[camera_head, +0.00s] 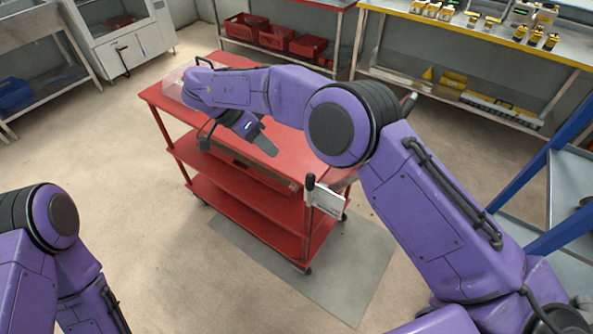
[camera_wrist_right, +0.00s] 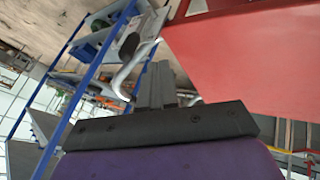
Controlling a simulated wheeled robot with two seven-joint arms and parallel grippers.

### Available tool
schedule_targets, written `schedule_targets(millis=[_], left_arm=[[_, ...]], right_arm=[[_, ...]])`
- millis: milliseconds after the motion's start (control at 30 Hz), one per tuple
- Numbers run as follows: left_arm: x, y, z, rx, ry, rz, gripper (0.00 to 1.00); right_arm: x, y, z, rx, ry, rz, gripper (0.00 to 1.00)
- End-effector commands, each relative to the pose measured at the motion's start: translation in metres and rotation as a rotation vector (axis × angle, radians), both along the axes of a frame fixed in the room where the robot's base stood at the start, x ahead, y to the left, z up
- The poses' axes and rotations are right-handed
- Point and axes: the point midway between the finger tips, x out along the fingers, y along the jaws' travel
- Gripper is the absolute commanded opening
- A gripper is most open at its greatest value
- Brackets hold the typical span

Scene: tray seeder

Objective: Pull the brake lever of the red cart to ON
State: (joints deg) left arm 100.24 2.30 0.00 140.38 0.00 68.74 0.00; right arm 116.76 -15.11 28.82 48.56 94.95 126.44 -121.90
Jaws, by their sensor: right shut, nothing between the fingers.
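The red cart (camera_head: 225,165) stands in the middle of the head view, with several shelves. A black-gripped lever (camera_head: 310,184) stands upright at its near right corner, beside a white plate (camera_head: 328,202); any marking is too small to read. My right arm reaches over the cart top. My right gripper (camera_head: 263,143) is shut and empty above the top, left of the lever and apart from it. In the right wrist view its closed fingers (camera_wrist_right: 155,86) show near a red cart panel (camera_wrist_right: 245,60). My left gripper is out of view.
A grey mat (camera_head: 350,285) lies on the floor by the cart's near right end. A blue-framed rack (camera_head: 553,185) stands at the right. A bench (camera_head: 480,40) with yellow items and a shelf with red crates (camera_head: 275,38) line the back. The floor left of the cart is clear.

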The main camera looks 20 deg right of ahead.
Motion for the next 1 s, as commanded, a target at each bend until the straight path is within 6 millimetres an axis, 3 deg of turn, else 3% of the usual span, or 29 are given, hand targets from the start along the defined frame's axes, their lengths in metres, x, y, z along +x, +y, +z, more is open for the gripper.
schedule_targets(millis=[300,600,1000], left_arm=[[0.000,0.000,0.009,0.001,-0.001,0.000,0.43],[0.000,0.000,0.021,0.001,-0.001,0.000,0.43],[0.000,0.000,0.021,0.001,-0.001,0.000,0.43]], right_arm=[[-0.016,-0.038,-0.056,0.002,0.006,0.002,0.00],[-0.047,-0.054,-0.053,0.000,0.001,0.002,0.00],[-0.050,-0.055,-0.055,0.001,-0.001,0.002,0.00]])
